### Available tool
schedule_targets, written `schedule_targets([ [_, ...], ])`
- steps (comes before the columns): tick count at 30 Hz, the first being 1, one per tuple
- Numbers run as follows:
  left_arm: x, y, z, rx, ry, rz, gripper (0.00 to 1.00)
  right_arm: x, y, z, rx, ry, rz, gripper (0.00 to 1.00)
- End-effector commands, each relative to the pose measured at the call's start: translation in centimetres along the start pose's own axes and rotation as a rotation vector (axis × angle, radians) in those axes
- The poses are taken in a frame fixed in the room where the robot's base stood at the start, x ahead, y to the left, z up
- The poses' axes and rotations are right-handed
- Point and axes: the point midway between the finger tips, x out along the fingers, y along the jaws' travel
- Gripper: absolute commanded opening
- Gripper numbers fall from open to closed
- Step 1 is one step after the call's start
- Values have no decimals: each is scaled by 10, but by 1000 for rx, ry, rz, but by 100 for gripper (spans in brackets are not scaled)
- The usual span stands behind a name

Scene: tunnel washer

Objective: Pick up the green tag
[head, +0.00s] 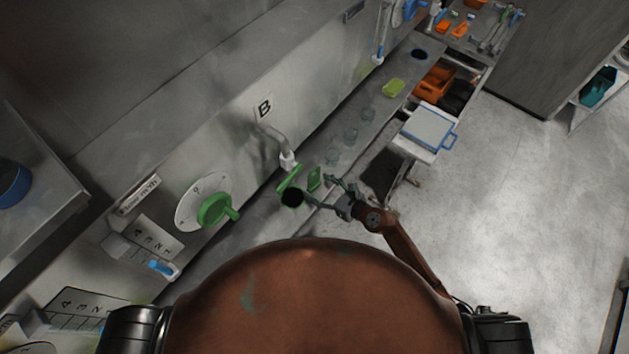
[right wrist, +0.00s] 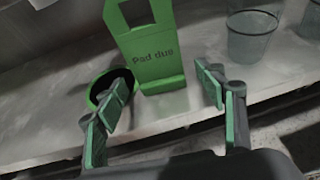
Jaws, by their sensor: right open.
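The green tag, marked "Pad due", stands upright on the grey ledge and shows large in the right wrist view (right wrist: 152,58). It has an opening near its top and a wider foot. It also shows small in the head view (head: 315,178). My right gripper (head: 320,192) is open and empty. In the right wrist view its fingers (right wrist: 165,88) are spread on either side of the tag's lower part, nearer to the camera than the tag. I cannot tell that they touch it. My left gripper is not in view.
A green-rimmed dark hole (right wrist: 97,92) lies just left of the tag, close to the left finger. Clear cups (right wrist: 253,40) stand to the right. A spout (head: 287,158) juts from the wall, and a green dial (head: 216,209) is at left.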

Motion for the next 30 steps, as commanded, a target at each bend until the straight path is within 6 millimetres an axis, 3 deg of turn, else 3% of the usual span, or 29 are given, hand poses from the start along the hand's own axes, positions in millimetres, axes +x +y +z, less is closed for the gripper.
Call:
schedule_targets([
  [3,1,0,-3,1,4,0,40,10,0,-1,2,1,0,64],
  [10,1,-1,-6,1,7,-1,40,11,0,-1,2,1,0,64],
  [27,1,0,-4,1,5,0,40,11,0,-1,2,1,0,25],
  [30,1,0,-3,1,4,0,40,11,0,-1,2,1,0,24],
])
